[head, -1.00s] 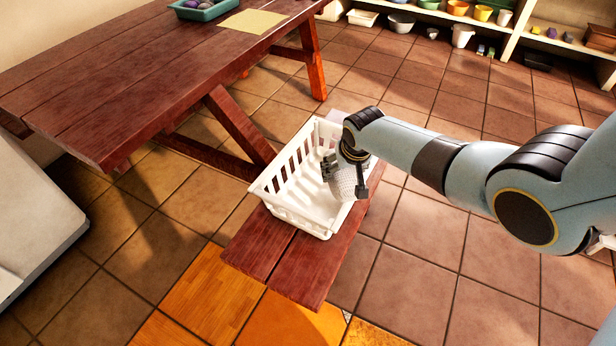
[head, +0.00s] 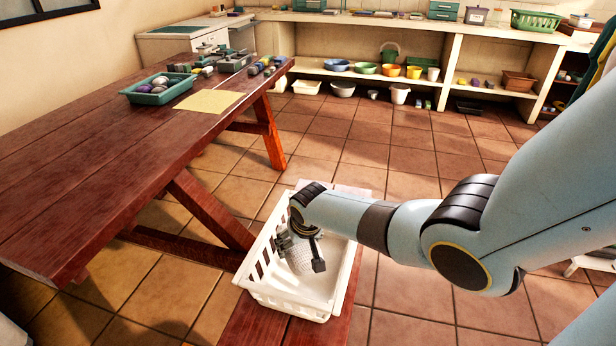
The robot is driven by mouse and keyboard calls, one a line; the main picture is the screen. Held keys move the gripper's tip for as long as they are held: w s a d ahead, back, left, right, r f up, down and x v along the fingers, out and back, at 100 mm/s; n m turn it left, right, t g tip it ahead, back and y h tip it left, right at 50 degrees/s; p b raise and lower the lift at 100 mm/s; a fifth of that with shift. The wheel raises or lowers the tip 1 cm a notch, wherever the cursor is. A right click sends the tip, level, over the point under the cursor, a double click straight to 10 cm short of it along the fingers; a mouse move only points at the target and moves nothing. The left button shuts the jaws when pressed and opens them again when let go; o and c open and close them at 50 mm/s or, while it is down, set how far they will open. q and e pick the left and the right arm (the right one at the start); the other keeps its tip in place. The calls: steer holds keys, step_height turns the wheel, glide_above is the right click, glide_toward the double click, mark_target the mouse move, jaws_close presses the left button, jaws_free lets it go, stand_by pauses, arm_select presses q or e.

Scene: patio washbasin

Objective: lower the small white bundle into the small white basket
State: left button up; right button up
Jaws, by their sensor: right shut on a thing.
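The small white basket (head: 268,287) stands on a low red-brown wooden bench (head: 262,328) beside the table. It has slotted walls and an open top. My right gripper (head: 302,264) points down inside the basket's outline, shut on the small white bundle (head: 302,259). The bundle has a pale, textured surface and is partly hidden by the fingers and wrist. I cannot tell whether it touches the basket floor. My left gripper is not in view.
A large wooden table (head: 120,130) is at the left, with a green tray (head: 158,88) of balls and a yellow cloth (head: 208,101) on it. Shelves (head: 450,60) with bowls and pots line the back wall. The tiled floor between is clear.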

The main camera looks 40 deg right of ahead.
mark_target(306, 264)
stand_by(0.5)
steer(key=shift+f+b, duration=5.85)
steer(key=shift+f, duration=0.85)
steer(key=shift+f, duration=0.2)
steer(key=o, duration=1.2)
steer(key=shift+o, duration=0.2)
steer(key=v, duration=1.2)
